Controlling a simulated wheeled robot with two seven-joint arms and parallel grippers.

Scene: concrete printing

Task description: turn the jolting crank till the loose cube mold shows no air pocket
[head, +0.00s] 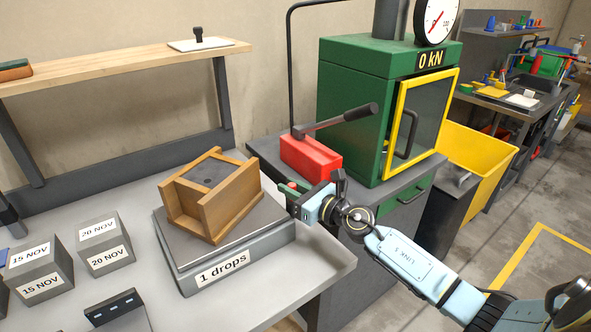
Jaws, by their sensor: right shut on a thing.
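The wooden cube mold (212,208) sits tilted in the picture on the grey plate of the jolting table (188,265), whose label reads "1 drops". Grey concrete (207,174) fills the mold, with a small dark spot on its top face; I cannot tell how deep the spot is. My right gripper (297,192) reaches in from the right at the table's right side. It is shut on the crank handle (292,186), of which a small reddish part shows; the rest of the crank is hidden. My left gripper is not in view.
Concrete cubes labelled "15 NOV" (40,275) and "20 NOV" (106,245) stand on the left. A dark block (115,308) lies at the front. A red block with a lever (311,158) and the green press (352,105) reading "0 kN" stand behind my right gripper.

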